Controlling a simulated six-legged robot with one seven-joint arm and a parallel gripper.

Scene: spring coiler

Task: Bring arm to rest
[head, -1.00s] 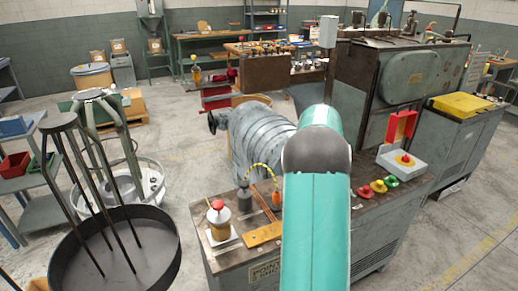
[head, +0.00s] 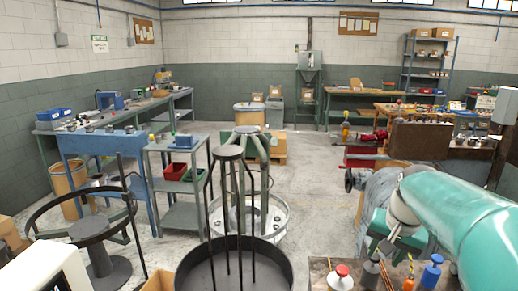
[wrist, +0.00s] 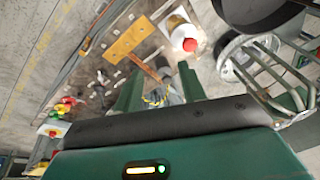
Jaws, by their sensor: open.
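My teal arm (head: 470,225) reaches in from the right of the head view. It bends down over the front bench. In the wrist view the two green fingers of my gripper (wrist: 158,75) stand apart, with nothing held between them. Beyond the fingers is the bench top (wrist: 150,38), with a red-capped container (wrist: 188,44) and a yellow plate (wrist: 125,43) on it. The fingertips cannot be made out clearly in the head view.
The bench also carries a blue-capped bottle (head: 431,274). A dark round pan with upright rods (head: 234,262) stands left of the bench. A ring-shaped stand (head: 92,228) is farther left, and a grey shelf trolley (head: 180,215) is behind. Open floor (head: 318,165) lies beyond.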

